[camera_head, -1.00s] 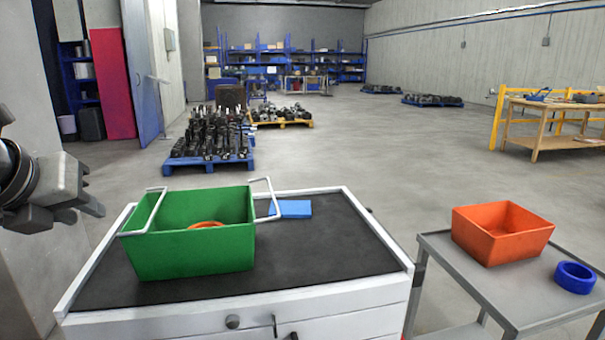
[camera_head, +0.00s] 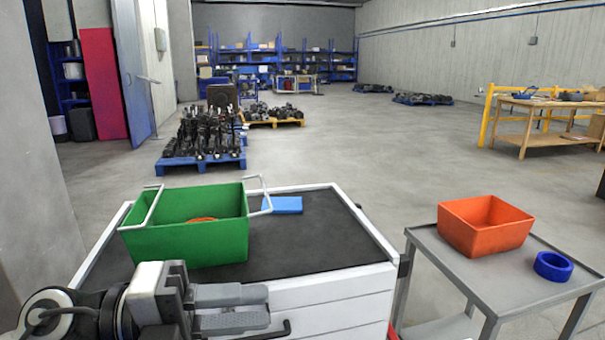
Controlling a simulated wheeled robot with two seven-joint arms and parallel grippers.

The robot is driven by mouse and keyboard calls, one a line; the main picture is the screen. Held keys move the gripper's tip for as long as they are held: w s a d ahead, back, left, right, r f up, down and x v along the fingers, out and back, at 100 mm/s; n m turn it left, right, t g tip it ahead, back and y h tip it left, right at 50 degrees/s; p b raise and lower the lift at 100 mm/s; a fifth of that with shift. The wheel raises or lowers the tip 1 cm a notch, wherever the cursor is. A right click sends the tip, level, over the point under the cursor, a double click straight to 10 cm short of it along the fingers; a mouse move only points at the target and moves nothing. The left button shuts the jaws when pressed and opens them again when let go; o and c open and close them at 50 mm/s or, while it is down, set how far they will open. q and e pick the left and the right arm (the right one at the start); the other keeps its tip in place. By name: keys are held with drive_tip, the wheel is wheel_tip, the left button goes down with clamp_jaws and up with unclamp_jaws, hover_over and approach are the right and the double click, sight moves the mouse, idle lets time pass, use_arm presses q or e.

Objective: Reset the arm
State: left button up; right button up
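My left gripper (camera_head: 268,305) reaches in from the lower left, in front of the worktop cabinet, below the green bin (camera_head: 190,243). Its two grey fingers point right and lie close to each other. I see nothing held between them, but this angle does not show clearly whether they are open or shut. The green bin has white wire handles and stands on the black top of the white cabinet (camera_head: 345,290), with something orange (camera_head: 202,220) inside. My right gripper is not in view.
A blue flat block (camera_head: 283,204) lies right of the bin. A grey cart (camera_head: 490,285) on the right carries an orange bin (camera_head: 485,230) and a blue ring (camera_head: 553,266). Loaded pallets (camera_head: 175,160) stand behind, with open floor between.

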use_arm(q)
drive_tip(key=w+a+f+n+t+y, duration=0.2)
drive_tip(key=a+f+n+t+y, duration=0.45)
drive_tip(key=n, duration=0.65)
drive_tip(key=w+a+f+n+t+y, duration=0.15)
drive_tip(key=f+n+t+y, duration=0.35)
drive_tip(key=n+t, duration=0.65)
drive_tip(key=s+f+n+g+y, duration=0.1)
drive_tip(key=s+f+n+g, duration=0.3)
drive_tip(key=f, duration=0.5)
drive_tip(key=s+f+n+g+y+p, duration=0.1)
drive_tip(key=s+f+n+g, duration=0.3)
drive_tip(key=f, duration=0.6)
drive_tip(key=s+g, duration=0.2)
drive_tip(key=shift+s+d+n+y, duration=0.35)
drive_tip(key=shift+d, duration=0.05)
